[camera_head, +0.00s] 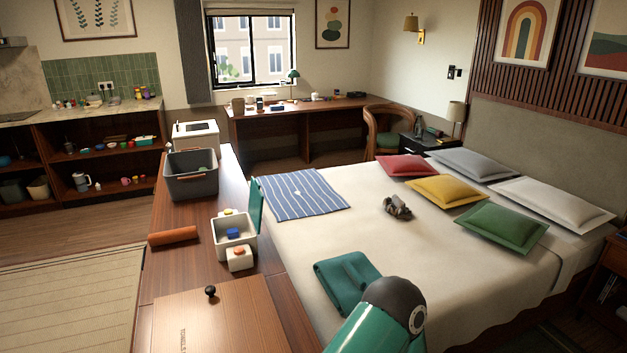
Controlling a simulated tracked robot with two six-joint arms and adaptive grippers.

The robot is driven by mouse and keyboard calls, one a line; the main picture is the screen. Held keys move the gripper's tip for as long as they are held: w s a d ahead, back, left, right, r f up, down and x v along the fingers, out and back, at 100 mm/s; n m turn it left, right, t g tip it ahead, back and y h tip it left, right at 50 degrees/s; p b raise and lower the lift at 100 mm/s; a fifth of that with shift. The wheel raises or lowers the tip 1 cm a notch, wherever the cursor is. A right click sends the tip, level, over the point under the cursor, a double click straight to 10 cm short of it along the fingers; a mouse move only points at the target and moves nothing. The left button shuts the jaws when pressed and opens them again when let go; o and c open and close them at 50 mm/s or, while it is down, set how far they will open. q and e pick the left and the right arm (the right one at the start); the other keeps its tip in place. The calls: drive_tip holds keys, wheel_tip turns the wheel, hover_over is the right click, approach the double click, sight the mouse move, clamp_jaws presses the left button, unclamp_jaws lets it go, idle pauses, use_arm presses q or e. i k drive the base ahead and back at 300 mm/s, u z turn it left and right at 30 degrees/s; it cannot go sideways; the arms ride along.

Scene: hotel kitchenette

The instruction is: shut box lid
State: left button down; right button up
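A small white box (219,237) stands open on the long wooden counter. Its green lid (256,207) stands upright along its right side, next to the bed. A blue item (234,232) lies inside the box, and a small green and yellow item shows at its far rim. A wooden panel (190,323) with lettering and a black knob (210,291) lies flat at the near end of the counter. A green arm link of mine with a dark rounded joint comes in at the bottom, over the bed's near edge. Neither gripper shows.
A white block with an orange top (239,262) sits right before the white box. A dark grey bin (191,186) stands behind, and a red-brown roll (173,237) lies at the left. The bed (350,240) with a folded teal cloth (347,281) borders the counter's right.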

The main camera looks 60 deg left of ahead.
sight(256, 199)
drive_tip(key=u, duration=0.25)
drive_tip(key=i, duration=1.25)
drive_tip(key=u, duration=1.05)
drive_tip(key=i, duration=0.6)
drive_tip(key=u, duration=0.4)
drive_tip(key=k, duration=0.95)
drive_tip(key=u, duration=0.2)
drive_tip(key=i, duration=0.95)
drive_tip(key=z, duration=0.05)
